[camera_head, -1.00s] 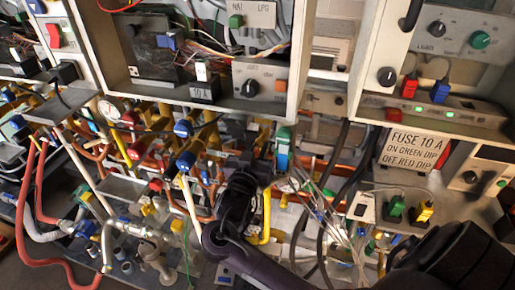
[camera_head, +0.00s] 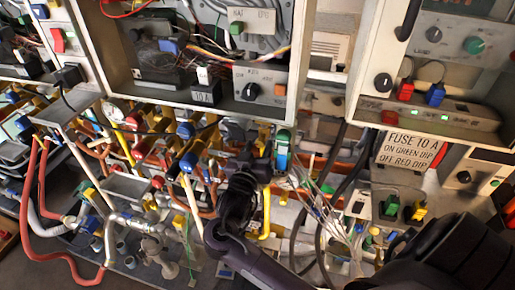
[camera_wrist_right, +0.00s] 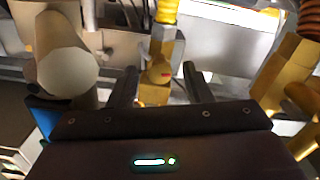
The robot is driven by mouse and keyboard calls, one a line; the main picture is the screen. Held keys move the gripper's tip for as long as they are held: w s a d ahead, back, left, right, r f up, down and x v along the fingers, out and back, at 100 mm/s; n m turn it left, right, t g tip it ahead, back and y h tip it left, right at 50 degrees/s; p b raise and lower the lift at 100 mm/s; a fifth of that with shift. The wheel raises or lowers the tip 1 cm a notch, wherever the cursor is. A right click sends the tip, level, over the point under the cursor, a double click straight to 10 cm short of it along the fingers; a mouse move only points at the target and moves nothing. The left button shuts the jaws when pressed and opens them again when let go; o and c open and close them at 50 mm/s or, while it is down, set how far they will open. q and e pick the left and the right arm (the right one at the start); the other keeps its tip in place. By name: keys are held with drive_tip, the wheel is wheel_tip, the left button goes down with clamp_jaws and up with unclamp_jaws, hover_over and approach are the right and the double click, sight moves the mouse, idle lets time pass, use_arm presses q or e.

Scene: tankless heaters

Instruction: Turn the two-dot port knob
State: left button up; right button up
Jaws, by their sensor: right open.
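My right gripper (camera_head: 249,158) reaches from the bottom into the crowded pipework below the cabinets in the head view. In the right wrist view its two dark fingers (camera_wrist_right: 160,82) stand apart. A brass fitting (camera_wrist_right: 156,94) with a small red mark shows in the gap between them; I cannot tell whether the fingers touch it. The two-dot port knob cannot be made out for certain, as no two-dot marking is readable. My left gripper does not show.
A pale round pipe end (camera_wrist_right: 67,73) is left of the fingers and more brass fittings (camera_wrist_right: 292,75) are right. Loose wires (camera_head: 318,205) and black cables hang right of my gripper. A FUSE 10 A sign (camera_head: 408,150) is further right.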

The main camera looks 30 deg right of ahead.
drive_tip(key=b+v, duration=0.2)
drive_tip(key=v, duration=0.5)
drive_tip(key=shift+s+a, duration=0.25)
drive_tip(key=shift+a, duration=0.05)
